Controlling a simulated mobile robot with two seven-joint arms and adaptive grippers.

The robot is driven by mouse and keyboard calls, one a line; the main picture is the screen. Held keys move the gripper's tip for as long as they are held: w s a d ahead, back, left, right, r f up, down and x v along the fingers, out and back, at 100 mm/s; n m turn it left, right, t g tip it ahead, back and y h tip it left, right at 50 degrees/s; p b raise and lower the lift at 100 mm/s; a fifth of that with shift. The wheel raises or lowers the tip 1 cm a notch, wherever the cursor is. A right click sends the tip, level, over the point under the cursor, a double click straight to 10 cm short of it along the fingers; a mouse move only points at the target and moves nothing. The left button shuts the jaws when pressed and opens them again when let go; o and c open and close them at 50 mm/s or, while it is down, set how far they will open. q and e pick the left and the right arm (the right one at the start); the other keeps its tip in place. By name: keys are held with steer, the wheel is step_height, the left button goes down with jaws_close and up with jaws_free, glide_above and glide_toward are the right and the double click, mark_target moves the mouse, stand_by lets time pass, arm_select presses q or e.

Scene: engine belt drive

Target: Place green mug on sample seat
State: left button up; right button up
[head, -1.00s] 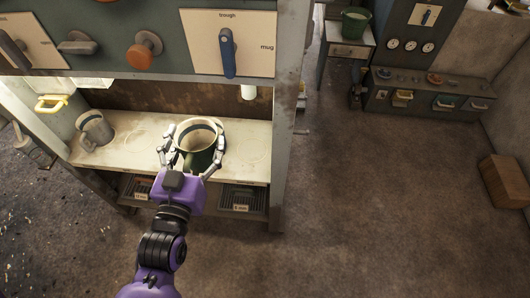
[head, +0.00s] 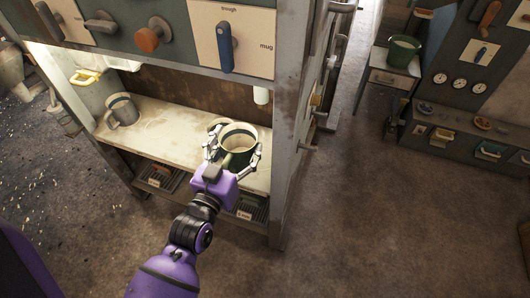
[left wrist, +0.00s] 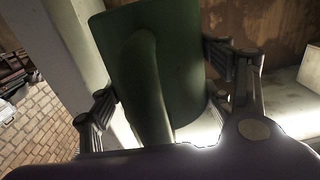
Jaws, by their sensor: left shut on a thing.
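The green mug (head: 238,137) is at the front right of the lit shelf (head: 160,132), with its open top up and its handle toward me. My left gripper (head: 233,151) is shut around it, one finger on each side. In the left wrist view the mug (left wrist: 182,62) fills the middle, slightly tilted in the picture, with its handle facing the camera. I cannot tell whether its base touches the shelf. No sample seat can be made out for certain. My right gripper is not in view.
A grey mug (head: 122,110) stands at the shelf's left end. A panel with knobs and a blue lever (head: 225,47) overhangs the shelf. A post (head: 290,130) closes the right side. A green bucket (head: 403,50) stands on a cabinet farther right. The floor between is clear.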

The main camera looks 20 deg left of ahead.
arm_select(q)
steer(key=shift+w+d+f+b, duration=0.25)
steer(key=shift+w+f+b, duration=0.35)
steer(key=shift+w+f, duration=1.5)
steer(key=shift+w+d+f+b, duration=0.25)
steer(key=shift+w+f+b, duration=0.35)
steer(key=shift+w+f, duration=1.55)
steer(key=shift+w+d+f+b, duration=0.25)
steer(key=shift+w+f+b, duration=0.35)
steer(key=shift+w+f, duration=1.5)
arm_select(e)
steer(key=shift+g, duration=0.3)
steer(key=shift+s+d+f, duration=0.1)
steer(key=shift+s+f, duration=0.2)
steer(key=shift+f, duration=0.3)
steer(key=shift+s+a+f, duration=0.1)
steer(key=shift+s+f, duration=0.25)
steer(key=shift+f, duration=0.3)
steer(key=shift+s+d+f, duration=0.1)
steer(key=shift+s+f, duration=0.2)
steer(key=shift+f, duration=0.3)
arm_select(q)
steer(key=shift+r, duration=0.15)
steer(key=shift+f+b, duration=0.3)
steer(key=shift+f, duration=0.25)
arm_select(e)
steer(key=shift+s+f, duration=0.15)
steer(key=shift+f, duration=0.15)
arm_select(q)
steer(key=o, duration=1)
